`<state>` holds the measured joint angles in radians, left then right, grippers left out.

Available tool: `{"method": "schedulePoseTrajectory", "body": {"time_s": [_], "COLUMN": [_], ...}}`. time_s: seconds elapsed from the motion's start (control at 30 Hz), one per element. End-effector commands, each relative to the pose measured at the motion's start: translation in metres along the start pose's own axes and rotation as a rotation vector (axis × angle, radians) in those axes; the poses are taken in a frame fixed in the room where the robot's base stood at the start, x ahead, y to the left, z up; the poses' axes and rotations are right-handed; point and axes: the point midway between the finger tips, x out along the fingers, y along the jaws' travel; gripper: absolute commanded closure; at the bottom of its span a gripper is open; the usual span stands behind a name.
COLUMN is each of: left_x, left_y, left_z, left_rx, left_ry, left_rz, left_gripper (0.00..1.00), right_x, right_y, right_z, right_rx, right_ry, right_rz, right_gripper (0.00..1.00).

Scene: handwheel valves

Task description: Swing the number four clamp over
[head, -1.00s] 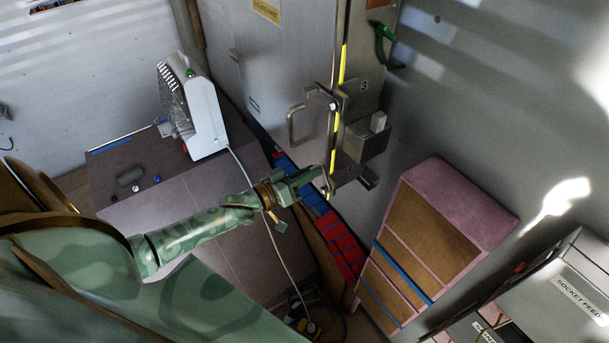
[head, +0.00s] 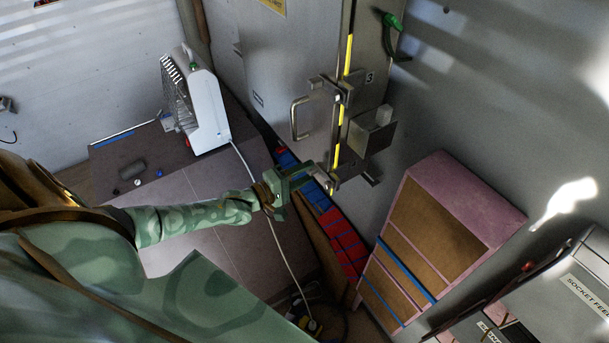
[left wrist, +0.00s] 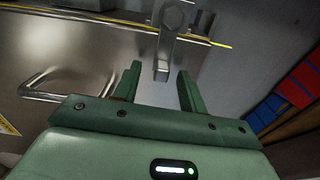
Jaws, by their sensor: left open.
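A grey metal clamp (head: 326,181) sits low on the yellow-striped door edge of a grey cabinet. Its lever (left wrist: 162,58) also shows in the left wrist view, pointing down toward the gap between my fingers. I can read no number on it. My left gripper (head: 309,173) is open by the lower clamp. In the left wrist view the open fingers (left wrist: 158,82) stand to either side of the lever's tip, with nothing gripped. My right gripper is not in view.
The cabinet door has a bar handle (head: 296,119). A green lever (head: 390,35) is at upper right. A white heater (head: 207,113) stands on a dark table (head: 185,203) at left. A pink-edged shelf unit (head: 465,205) and red and blue boxes (head: 345,240) lie right and below.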

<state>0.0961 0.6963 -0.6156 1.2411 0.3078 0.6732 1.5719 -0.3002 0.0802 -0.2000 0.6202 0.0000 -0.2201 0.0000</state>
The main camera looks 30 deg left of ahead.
Motion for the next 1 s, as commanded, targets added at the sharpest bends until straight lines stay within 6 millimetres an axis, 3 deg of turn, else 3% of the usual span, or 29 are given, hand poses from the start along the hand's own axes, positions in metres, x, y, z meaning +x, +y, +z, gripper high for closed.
{"method": "schedulePoseTrajectory", "body": {"time_s": [0.5,1.0], "left_x": [-0.055,-0.059], "left_y": [0.001,0.000], "left_z": [0.000,0.000], "left_rx": [0.002,0.003], "left_ry": [0.000,0.000], "left_rz": [0.000,-0.001], "left_gripper": [0.58,0.58], "right_x": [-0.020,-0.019], "right_y": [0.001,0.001], "right_z": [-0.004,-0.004], "right_rx": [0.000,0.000], "right_ry": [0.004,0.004], "right_rz": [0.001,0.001], "right_gripper": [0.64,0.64]}}
